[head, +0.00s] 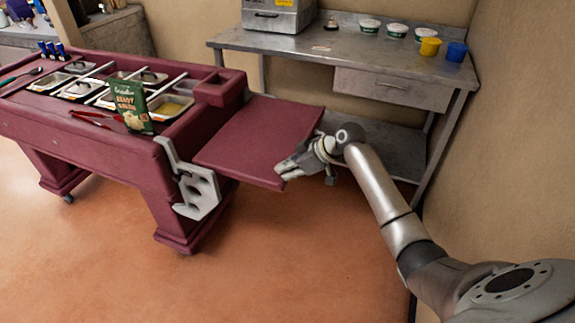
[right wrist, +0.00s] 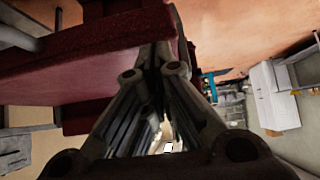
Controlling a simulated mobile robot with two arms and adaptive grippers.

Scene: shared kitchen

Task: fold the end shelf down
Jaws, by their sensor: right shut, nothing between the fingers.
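The end shelf (head: 258,138) is a flat dark red panel at the right end of the dark red serving cart (head: 115,165). It sticks out from the cart, roughly level, a little below the cart's top. My right gripper (head: 284,171) is shut and empty at the shelf's outer right edge, near its front corner. In the right wrist view the closed fingertips (right wrist: 156,60) are against or just beside a dark red edge; I cannot tell whether they touch it. The underside of the shelf and any support are hidden. My left gripper is not in view.
A pale grey bracket (head: 194,190) is on the cart's near corner. Food pans, tongs and a green packet (head: 131,107) are on the cart. A steel table (head: 345,50) with tubs and yellow and blue cups stands behind. The floor (head: 300,260) in front is clear.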

